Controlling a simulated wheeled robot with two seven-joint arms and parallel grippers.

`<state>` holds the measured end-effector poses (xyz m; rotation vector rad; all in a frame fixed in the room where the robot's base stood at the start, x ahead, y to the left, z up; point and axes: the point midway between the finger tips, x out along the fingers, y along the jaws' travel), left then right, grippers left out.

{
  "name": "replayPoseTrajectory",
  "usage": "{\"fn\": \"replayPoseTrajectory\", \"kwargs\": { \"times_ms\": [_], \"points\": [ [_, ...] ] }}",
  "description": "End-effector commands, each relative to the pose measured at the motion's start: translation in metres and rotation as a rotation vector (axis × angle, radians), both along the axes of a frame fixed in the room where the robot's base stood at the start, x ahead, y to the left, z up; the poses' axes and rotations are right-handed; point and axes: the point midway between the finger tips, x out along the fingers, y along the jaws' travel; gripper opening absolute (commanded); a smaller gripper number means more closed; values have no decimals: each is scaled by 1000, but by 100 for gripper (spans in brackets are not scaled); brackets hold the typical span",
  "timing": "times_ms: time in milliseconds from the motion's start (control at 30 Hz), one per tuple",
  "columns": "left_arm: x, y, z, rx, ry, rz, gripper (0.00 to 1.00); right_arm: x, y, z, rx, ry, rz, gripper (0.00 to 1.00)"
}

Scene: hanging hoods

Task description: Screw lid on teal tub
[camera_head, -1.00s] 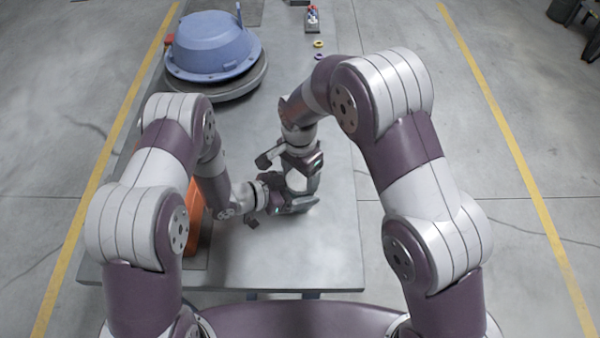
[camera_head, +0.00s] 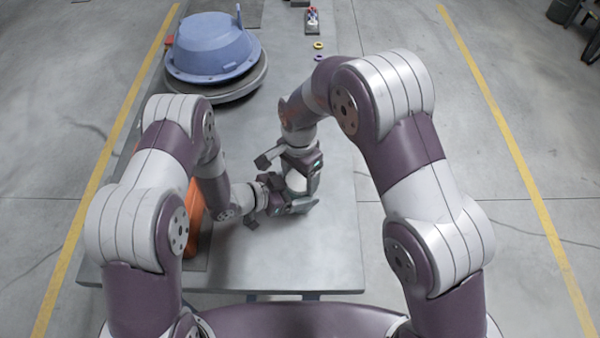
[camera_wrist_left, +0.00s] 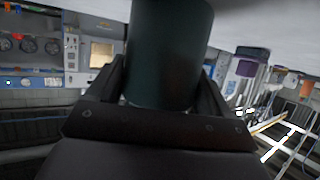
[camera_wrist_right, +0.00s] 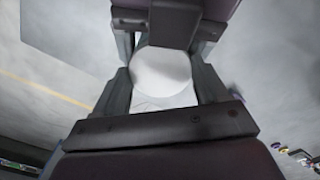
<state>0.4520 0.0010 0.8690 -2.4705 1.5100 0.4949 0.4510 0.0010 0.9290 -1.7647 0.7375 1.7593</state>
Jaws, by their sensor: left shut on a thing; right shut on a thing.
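The teal tub (camera_wrist_left: 167,52) looks like a dark, smooth cylinder in the left wrist view, with its upper end out of frame. My left gripper (camera_wrist_left: 163,82) is shut on it, one finger on each side. A pale round lid (camera_wrist_right: 162,74) sits between the fingers of my right gripper (camera_wrist_right: 163,82), which is shut on it. My left gripper shows just beyond the lid at the top of the right wrist view. In the head view both grippers meet over the table, the right (camera_head: 297,168) behind the left (camera_head: 285,204). Whether the lid is seated is hidden.
A large blue domed housing (camera_head: 210,45) rests on a grey round base at the table's far left. An orange object (camera_head: 194,225) lies beside my left arm, partly hidden. Small rings (camera_head: 318,45) lie farther back. The grey table (camera_head: 335,245) is clear at right and front.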

Motion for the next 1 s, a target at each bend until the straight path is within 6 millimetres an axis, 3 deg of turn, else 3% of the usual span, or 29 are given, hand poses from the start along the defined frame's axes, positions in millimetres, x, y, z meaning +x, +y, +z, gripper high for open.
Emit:
{"fn": "replayPoseTrajectory", "kwargs": {
  "times_ms": [1000],
  "points": [
    [0,-2,4,-5,-15,-13,26,0,-3,-15,-10,4,-8,44]
  ]
}}
